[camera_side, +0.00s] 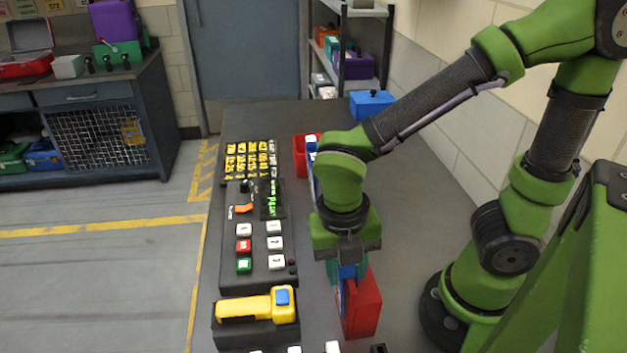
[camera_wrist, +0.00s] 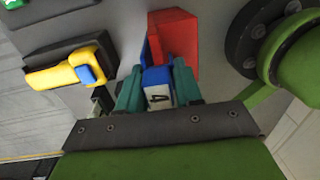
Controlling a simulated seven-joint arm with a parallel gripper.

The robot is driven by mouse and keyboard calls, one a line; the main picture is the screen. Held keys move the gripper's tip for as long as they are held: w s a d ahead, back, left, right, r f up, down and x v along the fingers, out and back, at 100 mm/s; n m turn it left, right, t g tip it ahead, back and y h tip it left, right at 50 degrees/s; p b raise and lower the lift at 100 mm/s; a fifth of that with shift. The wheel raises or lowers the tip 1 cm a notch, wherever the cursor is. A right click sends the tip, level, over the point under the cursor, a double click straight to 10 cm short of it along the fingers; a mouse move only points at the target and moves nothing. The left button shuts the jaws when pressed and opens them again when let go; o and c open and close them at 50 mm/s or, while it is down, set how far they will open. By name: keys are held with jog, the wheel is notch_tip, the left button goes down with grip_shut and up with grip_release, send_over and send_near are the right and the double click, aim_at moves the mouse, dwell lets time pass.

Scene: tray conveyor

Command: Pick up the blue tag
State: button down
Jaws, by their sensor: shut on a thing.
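A blue tag (camera_wrist: 158,75) with a white face and a dark numeral sits between my gripper's teal fingers (camera_wrist: 158,92) in the wrist view. My gripper (camera_side: 347,271) is shut on it and points down, close to a red holder (camera_side: 364,305) in the side view. In the side view the fingers mostly hide the tag. The red holder also shows in the wrist view (camera_wrist: 176,32), just beyond the tag. Whether the tag touches the holder I cannot tell.
A black panel with white, red and green buttons (camera_side: 244,245) and a yellow handheld device (camera_side: 245,308) lie left of my gripper. Another red bin (camera_side: 299,158) with blue-and-white pieces stands farther back. A blue box (camera_side: 371,104) is at the far end.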

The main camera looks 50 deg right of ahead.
jog(key=r, duration=0.6)
jog(key=shift+w+a+r, duration=0.25)
jog(key=shift+r, duration=0.15)
jog(key=s+a, duration=1)
jog(key=shift+r, duration=0.1)
notch_tip(320, 180, up, 6)
jog(key=shift+r, duration=0.25)
dwell(0.6)
jog(key=shift+d, duration=0.1)
